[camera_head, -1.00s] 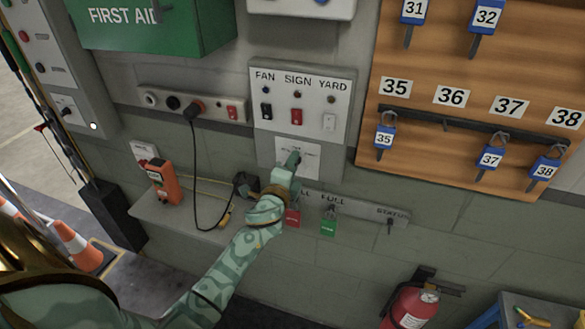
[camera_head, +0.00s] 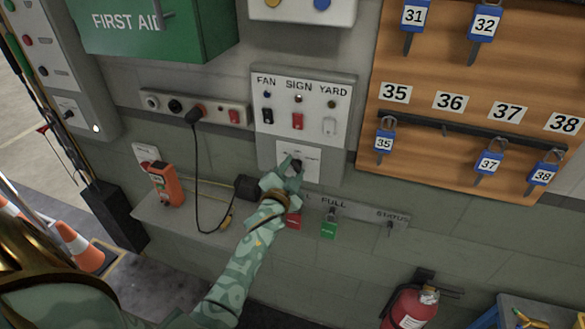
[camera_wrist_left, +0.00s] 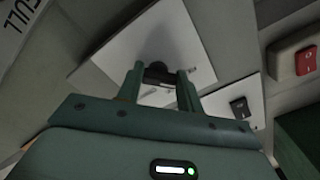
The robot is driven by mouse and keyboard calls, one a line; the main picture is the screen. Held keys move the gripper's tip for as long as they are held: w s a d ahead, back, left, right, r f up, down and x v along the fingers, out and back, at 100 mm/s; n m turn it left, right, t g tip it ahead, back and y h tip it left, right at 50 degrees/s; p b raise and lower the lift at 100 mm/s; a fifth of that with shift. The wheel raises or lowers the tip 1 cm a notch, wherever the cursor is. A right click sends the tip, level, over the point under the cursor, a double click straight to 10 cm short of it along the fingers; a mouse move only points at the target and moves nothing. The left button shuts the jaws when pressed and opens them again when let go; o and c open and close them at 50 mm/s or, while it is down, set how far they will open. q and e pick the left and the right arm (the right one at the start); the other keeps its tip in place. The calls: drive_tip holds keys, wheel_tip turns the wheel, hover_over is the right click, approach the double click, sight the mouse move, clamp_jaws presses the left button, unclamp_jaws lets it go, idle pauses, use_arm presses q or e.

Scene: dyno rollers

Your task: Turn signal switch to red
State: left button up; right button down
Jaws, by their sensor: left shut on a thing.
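The signal switch is a dark knob on a white plate (camera_head: 312,168) below the FAN, SIGN and YARD switches in the head view. My left gripper (camera_head: 291,167) is at that plate, with its fingers on either side of the dark knob. In the left wrist view the two green fingers of my left gripper (camera_wrist_left: 158,82) are shut on the dark knob (camera_wrist_left: 158,72), in front of the white plate (camera_wrist_left: 125,50). The plate's lettering is too small and partly covered to read, so the knob's setting cannot be told. My right gripper is not in view.
The panel (camera_head: 343,90) with three switches is just above. A ledge (camera_head: 160,212) with an orange handheld device (camera_head: 165,184) is at left. A red tag and a green tag (camera_head: 328,229) hang below the plate. A key board (camera_head: 470,70) is at right.

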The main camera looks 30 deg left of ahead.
use_arm(q)
drive_tip(key=shift+n, duration=0.6)
drive_tip(key=shift+f, duration=0.1)
drive_tip(key=o, duration=1)
drive_tip(key=shift+s, duration=0.1)
